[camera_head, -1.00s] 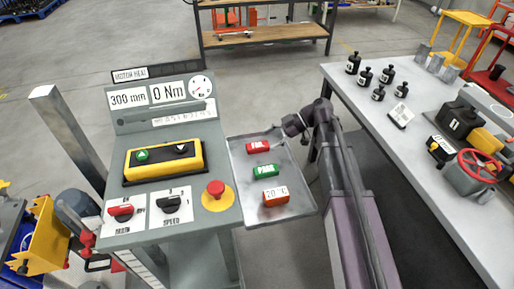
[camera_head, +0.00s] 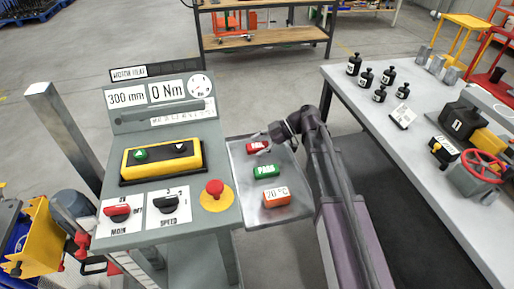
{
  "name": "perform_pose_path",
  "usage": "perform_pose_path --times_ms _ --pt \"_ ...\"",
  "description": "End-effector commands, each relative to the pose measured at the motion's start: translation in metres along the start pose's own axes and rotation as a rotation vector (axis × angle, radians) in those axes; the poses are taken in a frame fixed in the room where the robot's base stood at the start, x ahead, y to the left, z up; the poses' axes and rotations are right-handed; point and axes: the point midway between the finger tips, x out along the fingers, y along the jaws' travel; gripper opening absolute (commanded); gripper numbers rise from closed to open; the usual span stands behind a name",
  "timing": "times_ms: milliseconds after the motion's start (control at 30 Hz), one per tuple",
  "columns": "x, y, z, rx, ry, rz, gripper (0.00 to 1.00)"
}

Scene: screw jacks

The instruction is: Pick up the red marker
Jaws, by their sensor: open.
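The red marker (camera_head: 254,147) is a small red block with a white label, lying at the far end of the grey tray (camera_head: 241,192). My gripper (camera_head: 266,143) reaches in from the right and is at the red marker's right end, open. The fingertips are small here and partly overlap the marker, so I cannot tell whether they touch it. A green block labelled PASS (camera_head: 266,171) lies nearer in the same tray. An orange block with a white 20 °C label (camera_head: 276,197) lies nearest.
A control console (camera_head: 150,229) with a yellow button box (camera_head: 161,159) and red stop button (camera_head: 215,187) adjoins the tray on the left. A workbench (camera_head: 415,150) with several black weights (camera_head: 365,77) stands at right. A wooden shelf (camera_head: 265,37) stands behind.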

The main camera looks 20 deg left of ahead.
Motion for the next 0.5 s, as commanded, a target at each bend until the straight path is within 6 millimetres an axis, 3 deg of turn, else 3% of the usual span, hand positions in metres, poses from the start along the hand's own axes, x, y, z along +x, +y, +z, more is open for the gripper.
perform_pose_path --times_ms 67,367,500 --pt "-0.0001 0.0000 0.0001 0.000 0.000 0.000 0.91" --pt "-0.0001 -0.0001 0.0002 0.000 0.000 0.000 0.05" --pt "0.0000 -0.0001 0.0002 0.000 -0.001 0.000 0.02"
